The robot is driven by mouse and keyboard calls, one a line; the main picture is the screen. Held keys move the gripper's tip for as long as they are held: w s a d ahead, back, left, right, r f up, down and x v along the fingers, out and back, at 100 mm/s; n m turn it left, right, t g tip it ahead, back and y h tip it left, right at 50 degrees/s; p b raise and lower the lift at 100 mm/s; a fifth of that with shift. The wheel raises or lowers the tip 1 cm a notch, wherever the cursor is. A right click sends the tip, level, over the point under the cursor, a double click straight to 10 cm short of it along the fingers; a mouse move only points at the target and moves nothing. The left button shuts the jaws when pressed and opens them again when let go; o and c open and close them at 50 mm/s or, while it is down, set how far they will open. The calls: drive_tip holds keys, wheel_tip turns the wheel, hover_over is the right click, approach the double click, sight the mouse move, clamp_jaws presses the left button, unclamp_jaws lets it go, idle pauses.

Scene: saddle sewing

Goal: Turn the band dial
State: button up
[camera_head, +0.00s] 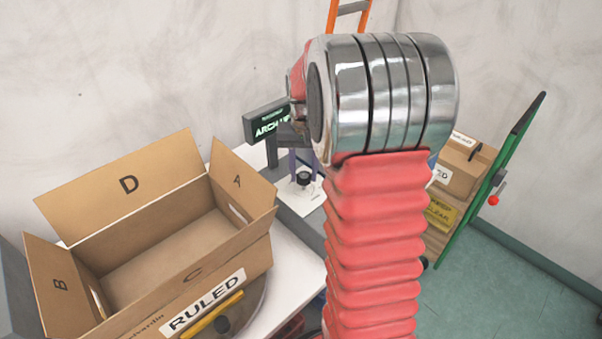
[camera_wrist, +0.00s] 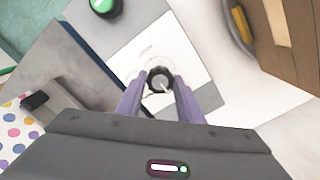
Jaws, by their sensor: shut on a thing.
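The band dial (camera_wrist: 160,76) is a small black round knob with a light pointer mark, set on a white plate (camera_wrist: 187,48). In the head view the dial (camera_head: 304,177) shows just left of my red-sleeved arm. My gripper (camera_wrist: 160,84) has two purple fingers, one on each side of the dial, shut on it. In the head view the purple fingers (camera_head: 293,161) come down at the dial, partly hidden behind my arm. A dark display (camera_head: 268,124) with green lettering stands behind the dial; my arm hides part of its text.
An open cardboard box (camera_head: 185,255) labelled RULED stands on the white table to the left. A green hand truck (camera_head: 490,185) with boxes stands at the right. A green round button (camera_wrist: 102,5) lies near the dial plate.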

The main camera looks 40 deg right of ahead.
sight(304, 176)
drive_tip(key=o, duration=1.1)
drive_tip(key=shift+c, duration=0.2)
drive_tip(key=shift+r, duration=0.1)
wheel_tip(304, 176, up, 14)
drive_tip(key=shift+f, duration=0.2)
